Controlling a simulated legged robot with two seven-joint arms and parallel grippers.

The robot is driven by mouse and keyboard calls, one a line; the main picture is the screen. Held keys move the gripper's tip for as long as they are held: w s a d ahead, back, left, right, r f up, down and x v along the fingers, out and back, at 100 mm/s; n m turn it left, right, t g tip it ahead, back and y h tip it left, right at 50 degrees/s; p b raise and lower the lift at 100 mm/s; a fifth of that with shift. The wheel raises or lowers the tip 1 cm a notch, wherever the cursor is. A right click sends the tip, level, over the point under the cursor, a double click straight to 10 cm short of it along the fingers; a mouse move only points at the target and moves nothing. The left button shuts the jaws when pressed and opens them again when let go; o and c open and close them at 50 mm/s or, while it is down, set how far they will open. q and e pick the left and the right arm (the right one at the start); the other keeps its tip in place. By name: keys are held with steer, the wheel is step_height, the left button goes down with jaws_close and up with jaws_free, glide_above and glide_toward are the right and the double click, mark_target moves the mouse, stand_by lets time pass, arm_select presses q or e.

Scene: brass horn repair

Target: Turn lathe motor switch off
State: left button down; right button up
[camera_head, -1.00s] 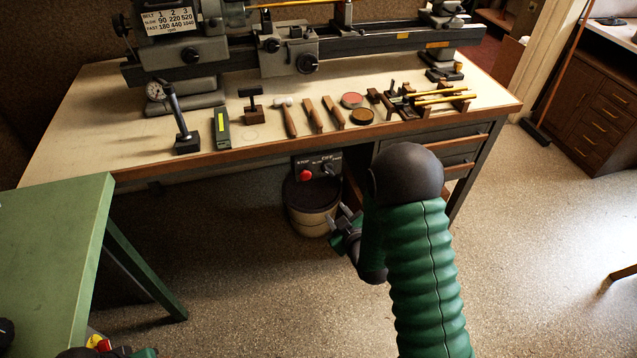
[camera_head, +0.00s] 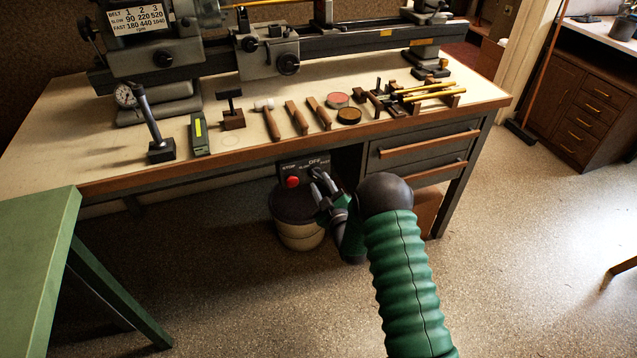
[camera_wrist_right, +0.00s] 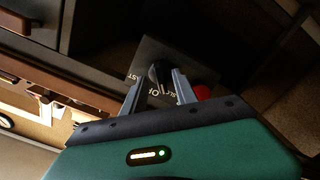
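The lathe motor switch panel (camera_head: 290,168) hangs under the front edge of the bench, with STOP, OFF, SLOW and FAST lettering. A round red button (camera_head: 293,182) is on its left. The dark switch knob (camera_wrist_right: 160,74) shows in the right wrist view between the fingertips of my right gripper (camera_wrist_right: 158,82). The fingers stand apart, one on each side of the knob; I cannot tell if they touch it. In the head view my right gripper (camera_head: 319,187) is at the panel and partly covers the knob. The knob's setting is unclear. My left gripper is out of view.
The lathe (camera_head: 265,62) stands on the bench (camera_head: 60,130), with several hand tools along its front. A bin (camera_head: 300,232) stands below the panel. Drawers (camera_head: 420,150) are to the right of it. A green table (camera_head: 35,235) is at the left. Open floor lies in front.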

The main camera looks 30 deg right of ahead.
steer(key=shift+x, duration=1.25)
jaws_close()
steer(key=shift+a, duration=0.1)
